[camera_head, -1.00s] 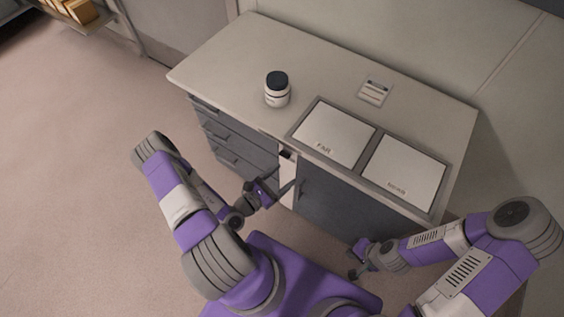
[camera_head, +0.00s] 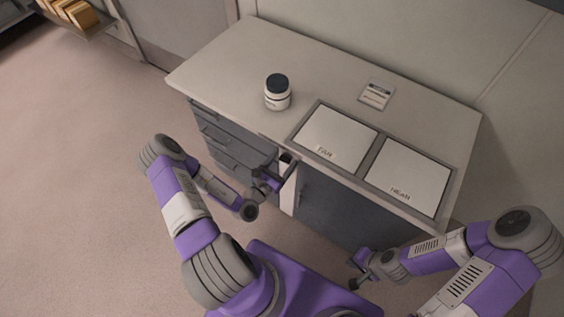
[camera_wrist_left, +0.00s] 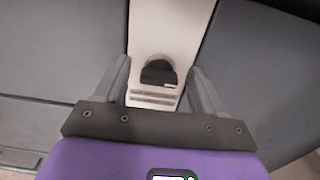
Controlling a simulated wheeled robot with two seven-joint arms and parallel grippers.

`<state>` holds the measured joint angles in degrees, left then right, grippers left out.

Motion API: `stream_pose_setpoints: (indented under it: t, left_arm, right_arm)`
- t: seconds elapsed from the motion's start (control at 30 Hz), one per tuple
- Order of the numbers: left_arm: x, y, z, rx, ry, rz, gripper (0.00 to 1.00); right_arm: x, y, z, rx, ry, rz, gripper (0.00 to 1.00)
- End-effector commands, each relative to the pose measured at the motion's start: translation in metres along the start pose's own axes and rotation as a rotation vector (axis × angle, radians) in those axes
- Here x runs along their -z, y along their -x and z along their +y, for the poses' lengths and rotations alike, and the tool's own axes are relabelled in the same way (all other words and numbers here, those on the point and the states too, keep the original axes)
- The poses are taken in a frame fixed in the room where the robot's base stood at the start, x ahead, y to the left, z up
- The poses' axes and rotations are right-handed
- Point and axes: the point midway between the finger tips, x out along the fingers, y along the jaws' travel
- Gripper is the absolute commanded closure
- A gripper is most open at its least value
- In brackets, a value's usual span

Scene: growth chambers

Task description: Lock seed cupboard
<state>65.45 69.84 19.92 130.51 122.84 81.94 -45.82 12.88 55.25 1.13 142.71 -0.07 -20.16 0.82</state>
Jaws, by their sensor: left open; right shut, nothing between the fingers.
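The desk front has a dark cupboard door (camera_head: 345,215), closed, to the right of a narrow white panel (camera_head: 287,197). The panel carries a small dark round-topped knob or lock (camera_wrist_left: 158,72), with light label strips below it. My left gripper (camera_head: 277,175) is open in front of the panel. In the left wrist view its two fingers (camera_wrist_left: 162,82) stand on either side of the lock, with gaps visible; I cannot tell how far the tips are from the panel. My right gripper (camera_head: 357,270) is shut and empty, low in front of the cupboard's right part.
Grey drawers (camera_head: 227,150) lie left of the panel. On the worktop (camera_head: 225,60) stand a white jar with a dark lid (camera_head: 277,92), two white plates marked FAR (camera_head: 335,138) and NEAR (camera_head: 407,175), and a small card (camera_head: 376,95). Open floor lies to the left.

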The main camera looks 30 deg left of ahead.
Motion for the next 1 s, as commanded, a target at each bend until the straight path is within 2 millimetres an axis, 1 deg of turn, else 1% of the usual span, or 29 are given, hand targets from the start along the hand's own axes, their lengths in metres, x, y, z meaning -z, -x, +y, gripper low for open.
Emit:
stream_pose_setpoints:
  t: [0.07, 0.17, 0.43, 0.63, 0.77, 1.0]
  left_arm:
    - [0.000, 0.000, 0.000, 0.000, 0.000, 0.000, 0.30]
    - [0.000, 0.000, 0.000, 0.001, 0.000, 0.000, 0.44]
    - [0.000, 0.000, 0.000, 0.001, 0.000, 0.000, 0.85]
    - [0.000, 0.001, 0.000, 0.001, 0.011, 0.001, 0.86]
    - [-0.001, 0.001, 0.000, 0.001, 0.047, 0.001, 0.86]
    - [-0.003, 0.001, 0.000, 0.001, 0.194, 0.003, 0.86]
  right_arm:
    - [0.000, 0.000, 0.000, 0.000, 0.000, 0.000, 1.00]
    - [0.000, 0.000, 0.000, 0.000, 0.000, 0.000, 1.00]
    - [0.000, 0.000, 0.000, 0.000, 0.000, 0.000, 1.00]
    - [0.000, 0.002, -0.001, 0.000, 0.000, 0.000, 1.00]
    - [0.000, 0.007, -0.003, 0.000, 0.000, 0.000, 1.00]
    - [-0.001, 0.025, -0.009, 0.000, 0.000, 0.000, 1.00]
